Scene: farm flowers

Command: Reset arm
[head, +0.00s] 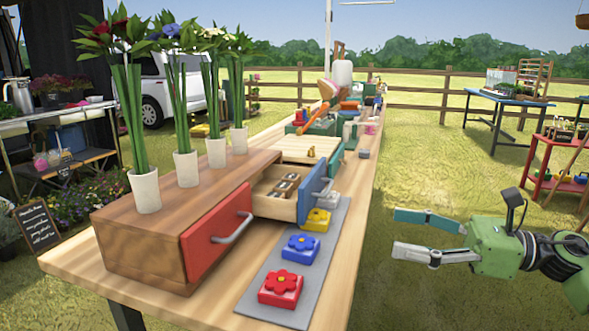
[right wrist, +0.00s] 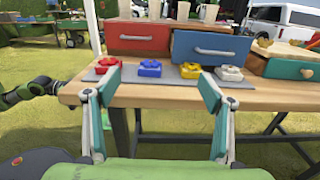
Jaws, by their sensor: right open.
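My right gripper (head: 424,234) is open and empty, to the right of the table and apart from it. In the right wrist view its two fingers (right wrist: 157,90) are spread wide, with nothing between them. At the left edge of that view a green and dark arm, apparently my left one (right wrist: 38,90), reaches towards the table. Its fingers are too small to read, and it does not show in the head view.
The wooden table (head: 322,262) bears a chest with a shut red drawer (head: 212,234) and an open blue drawer (head: 316,192). Flower blocks, including a red one (head: 281,288), lie on a grey mat (head: 257,301). Potted flowers (head: 145,190) stand on top.

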